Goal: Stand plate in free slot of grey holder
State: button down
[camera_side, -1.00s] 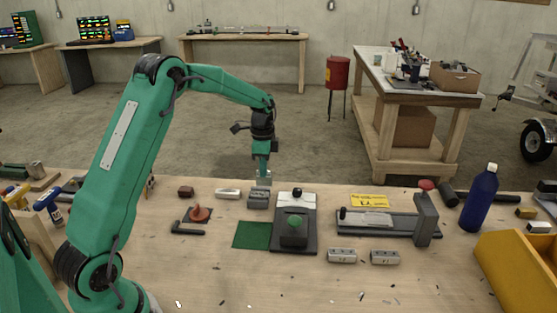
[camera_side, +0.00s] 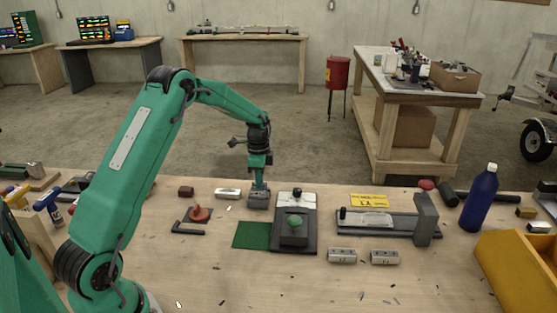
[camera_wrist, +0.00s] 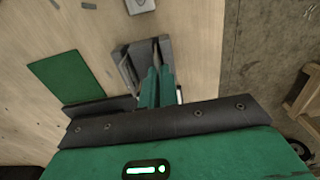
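The grey holder (camera_side: 258,201) stands on the bench behind the green mat. In the wrist view the holder (camera_wrist: 133,58) shows as a dark grey block below my fingers. My gripper (camera_side: 259,182) is directly above the holder, pointing down, with its fingertips close to the holder's top. The plate (camera_side: 259,187) is a small grey piece between the fingertips, at the holder's top. It is mostly hidden by the fingers and holder. I cannot tell how deep it sits or which slot it is in. In the wrist view my green fingers (camera_wrist: 155,88) are close together and cover part of the holder.
The green mat (camera_side: 252,236) lies in front. A pale block (camera_side: 228,193) is close on the left. A red round piece (camera_side: 199,213) lies further left.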

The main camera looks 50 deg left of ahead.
jog(key=shift+f, duration=0.15)
jog(key=c, duration=1.7)
grip_release()
notch_tip(320, 180, up, 12)
jog(key=shift+r, duration=0.2)
jog(key=shift+d+r, duration=0.1)
